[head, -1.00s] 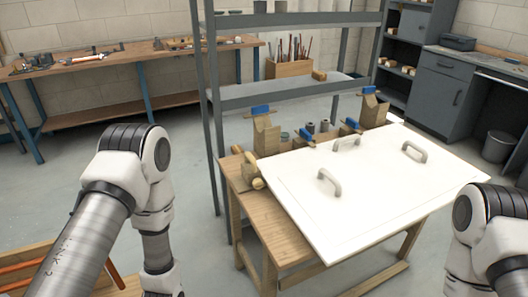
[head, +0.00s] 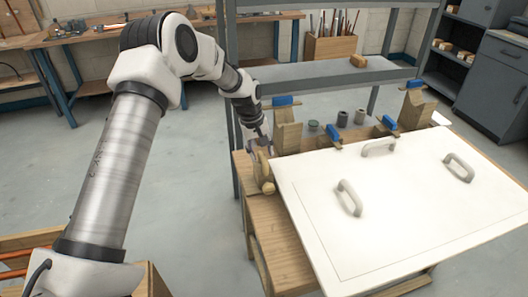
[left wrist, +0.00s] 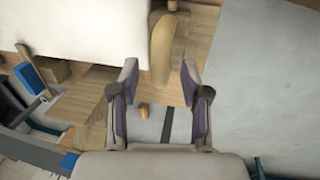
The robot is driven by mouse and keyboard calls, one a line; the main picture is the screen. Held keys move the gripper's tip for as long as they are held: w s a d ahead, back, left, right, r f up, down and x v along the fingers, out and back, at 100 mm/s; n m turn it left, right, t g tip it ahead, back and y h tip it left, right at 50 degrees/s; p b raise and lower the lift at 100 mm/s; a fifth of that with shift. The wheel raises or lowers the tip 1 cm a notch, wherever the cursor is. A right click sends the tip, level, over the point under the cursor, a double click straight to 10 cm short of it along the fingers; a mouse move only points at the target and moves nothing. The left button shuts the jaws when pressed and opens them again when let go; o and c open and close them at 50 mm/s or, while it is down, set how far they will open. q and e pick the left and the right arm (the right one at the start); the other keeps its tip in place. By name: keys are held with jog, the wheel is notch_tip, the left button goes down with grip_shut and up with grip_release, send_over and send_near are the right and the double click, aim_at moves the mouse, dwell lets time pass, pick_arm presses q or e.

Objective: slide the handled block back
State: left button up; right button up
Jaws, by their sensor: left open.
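A small wooden block with a rounded handle (head: 264,176) stands on the wooden table at its left end, beside the white panel (head: 400,220). In the left wrist view a rounded wooden piece (left wrist: 162,45), likely its handle, lies just ahead of my fingertips. My left gripper (head: 262,147) is behind the block's far end in the head view, partly hidden. In the left wrist view my left gripper (left wrist: 159,75) is open, its fingers apart and empty. I cannot tell whether it touches the block. My right gripper is out of view.
The white panel with several grey handles (head: 348,198) covers most of the table (head: 280,240). Wooden blocks with blue-handled clamps (head: 288,125) stand along its back edge. A grey shelf (head: 330,75) rises behind. Open floor (head: 190,230) lies left of the table.

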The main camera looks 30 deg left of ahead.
pick_arm(q)
jog(key=shift+w+d+f, duration=0.1)
jog(key=shift+w+f, duration=0.1)
jog(key=shift+f, duration=0.4)
jog(key=shift+s+r, duration=0.1)
jog(key=shift+s, duration=0.05)
jog(key=shift+c, duration=0.3)
grip_shut()
jog(key=s+a+p, duration=0.2)
jog(key=s+p, duration=0.1)
jog(key=shift+s+a, duration=0.1)
jog(key=shift+a, duration=0.25)
jog(key=shift+o, duration=0.3)
grip_release()
jog(key=shift+s, duration=0.1)
notch_tip(320, 180, up, 12)
jog(key=s+a, duration=0.2)
jog(key=shift+f, duration=0.2)
